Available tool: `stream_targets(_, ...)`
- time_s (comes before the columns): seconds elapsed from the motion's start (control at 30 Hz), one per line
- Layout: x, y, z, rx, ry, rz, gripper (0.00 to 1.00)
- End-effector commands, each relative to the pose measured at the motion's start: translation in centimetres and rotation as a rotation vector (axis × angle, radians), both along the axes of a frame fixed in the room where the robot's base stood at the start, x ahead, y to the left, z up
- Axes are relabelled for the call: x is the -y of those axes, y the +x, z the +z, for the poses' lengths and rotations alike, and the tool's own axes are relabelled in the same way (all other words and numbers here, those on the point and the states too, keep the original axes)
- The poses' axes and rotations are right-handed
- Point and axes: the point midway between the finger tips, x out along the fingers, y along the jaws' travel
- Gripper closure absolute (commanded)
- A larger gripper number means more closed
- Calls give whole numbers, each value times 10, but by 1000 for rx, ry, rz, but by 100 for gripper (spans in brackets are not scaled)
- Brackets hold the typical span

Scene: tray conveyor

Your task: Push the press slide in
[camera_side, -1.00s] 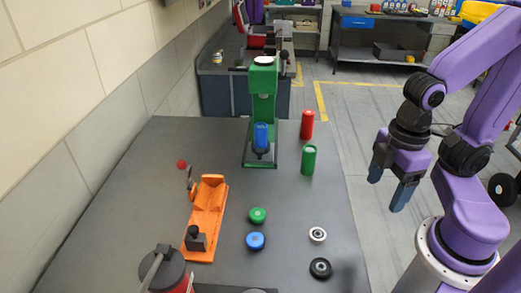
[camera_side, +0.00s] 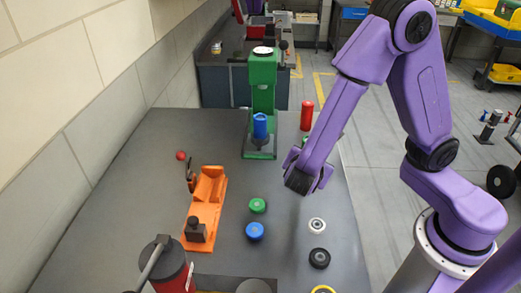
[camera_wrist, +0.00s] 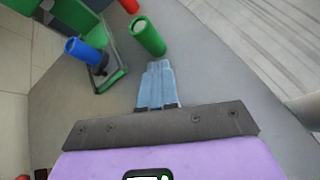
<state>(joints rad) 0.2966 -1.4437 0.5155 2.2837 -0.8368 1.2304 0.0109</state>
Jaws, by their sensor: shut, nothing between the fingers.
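The green press (camera_side: 262,95) stands at the far side of the table. A blue cylinder (camera_side: 260,126) sits upright on a dark holder (camera_side: 259,143) at the front of the press base. In the wrist view, the blue cylinder (camera_wrist: 82,50) and dark holder (camera_wrist: 99,68) are at the upper left, over the green-edged base (camera_wrist: 108,80). I cannot tell the slide's exact position. My gripper (camera_wrist: 158,66) is shut and empty, right of the press base and apart from it. In the side view my arm mostly hides its fingers.
A green cylinder (camera_wrist: 148,36) stands just beyond my fingertips. A red cylinder (camera_side: 307,114) stands behind it. An orange clamp fixture (camera_side: 205,205), green cap (camera_side: 258,205), blue cap (camera_side: 255,231), white ring (camera_side: 317,226) and black ring (camera_side: 319,258) occupy the nearer table.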

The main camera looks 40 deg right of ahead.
Motion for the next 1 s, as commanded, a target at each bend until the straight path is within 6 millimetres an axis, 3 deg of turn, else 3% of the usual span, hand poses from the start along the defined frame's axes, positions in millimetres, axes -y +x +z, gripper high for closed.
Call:
stream_targets(0.2,-38,43,-26,31,-289,251,100)
stream_targets(0.5,-76,68,-54,56,-486,477,100)
stream_targets(0.73,-73,79,-58,59,-502,495,100)
stream_targets(1.0,-44,115,-65,58,-500,491,100)
